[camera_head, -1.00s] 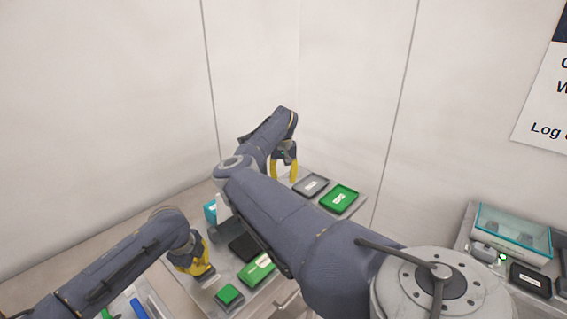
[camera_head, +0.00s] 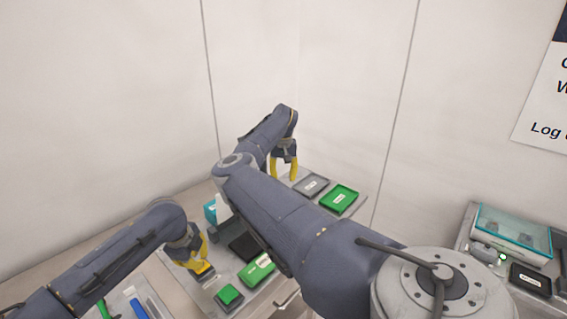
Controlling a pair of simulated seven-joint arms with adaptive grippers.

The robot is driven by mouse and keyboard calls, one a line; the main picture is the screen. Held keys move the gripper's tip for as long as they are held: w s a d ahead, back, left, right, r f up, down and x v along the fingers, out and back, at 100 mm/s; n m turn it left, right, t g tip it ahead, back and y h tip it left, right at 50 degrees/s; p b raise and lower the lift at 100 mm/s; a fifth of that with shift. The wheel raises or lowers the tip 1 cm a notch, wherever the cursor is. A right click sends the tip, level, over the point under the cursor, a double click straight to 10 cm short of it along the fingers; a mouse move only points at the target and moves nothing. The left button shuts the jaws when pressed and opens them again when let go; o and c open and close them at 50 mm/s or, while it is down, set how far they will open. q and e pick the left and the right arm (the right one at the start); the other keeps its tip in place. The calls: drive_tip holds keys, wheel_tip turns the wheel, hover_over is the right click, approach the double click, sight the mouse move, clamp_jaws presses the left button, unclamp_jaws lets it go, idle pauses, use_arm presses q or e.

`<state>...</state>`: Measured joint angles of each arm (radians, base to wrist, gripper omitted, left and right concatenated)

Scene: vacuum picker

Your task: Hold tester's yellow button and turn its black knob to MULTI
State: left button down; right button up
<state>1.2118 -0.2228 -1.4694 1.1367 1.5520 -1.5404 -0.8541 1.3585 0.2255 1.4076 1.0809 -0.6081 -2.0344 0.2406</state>
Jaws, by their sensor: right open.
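My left gripper (camera_head: 203,264), with yellow fingers, is low over the left part of the work surface. Its fingers overlap each other in view, so their gap is hidden. A small grey and orange patch shows at its tips, too small to name. My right gripper (camera_head: 284,168) is open, fingers pointing down, near the back corner to the left of the grey and green trays. I cannot make out the tester, its yellow button or its black knob; my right arm covers much of the middle.
A grey tray (camera_head: 311,186) and a green tray (camera_head: 339,199) lie at the back. A clear teal-edged case (camera_head: 512,235) stands at the right.

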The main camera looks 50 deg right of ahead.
use_arm(q)
drive_tip(key=shift+r, duration=2.4)
